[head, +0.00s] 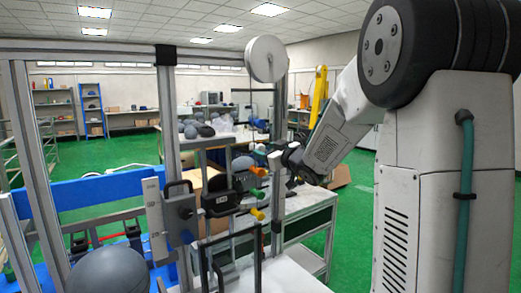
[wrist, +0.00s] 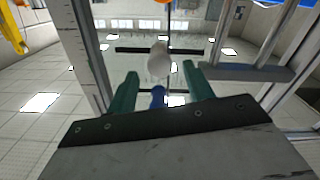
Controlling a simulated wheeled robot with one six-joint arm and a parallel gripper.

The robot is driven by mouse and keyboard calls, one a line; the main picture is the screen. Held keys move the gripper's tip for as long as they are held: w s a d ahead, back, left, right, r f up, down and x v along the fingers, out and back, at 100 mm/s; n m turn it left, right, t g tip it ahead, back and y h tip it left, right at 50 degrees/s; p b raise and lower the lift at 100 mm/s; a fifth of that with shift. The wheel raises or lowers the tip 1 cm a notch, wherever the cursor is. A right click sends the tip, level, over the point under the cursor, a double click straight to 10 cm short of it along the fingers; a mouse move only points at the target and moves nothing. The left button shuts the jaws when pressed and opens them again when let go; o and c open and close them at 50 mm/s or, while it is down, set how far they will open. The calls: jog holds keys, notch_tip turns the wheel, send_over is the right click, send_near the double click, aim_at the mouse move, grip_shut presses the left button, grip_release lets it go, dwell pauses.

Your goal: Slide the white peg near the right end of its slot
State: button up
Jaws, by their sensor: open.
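The white peg (wrist: 158,62) shows in the wrist view as a pale rounded knob in front of a dark horizontal slot (wrist: 130,50), around the slot's middle. My gripper (wrist: 160,82) is open, with one green finger on each side and a gap between the fingertips. The white peg lies just beyond the fingertips, in line with the gap, and no finger visibly touches it. A blue peg (wrist: 158,97) shows between the fingers, near a second dark slot. In the head view my gripper (head: 277,160) is at the frame's right side; the white peg cannot be told clearly there.
An orange knob (head: 258,171) and yellow knobs (head: 257,213) stick out below my gripper. A white disc (head: 265,58) sits on the metal frame above. A metal upright (head: 168,110) stands left, and a dark grey ball (head: 110,272) is at the front left.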

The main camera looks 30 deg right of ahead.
aim_at(262, 149)
jog(key=shift+w+a, duration=0.1)
jog(key=shift+w, duration=1.75)
grip_shut()
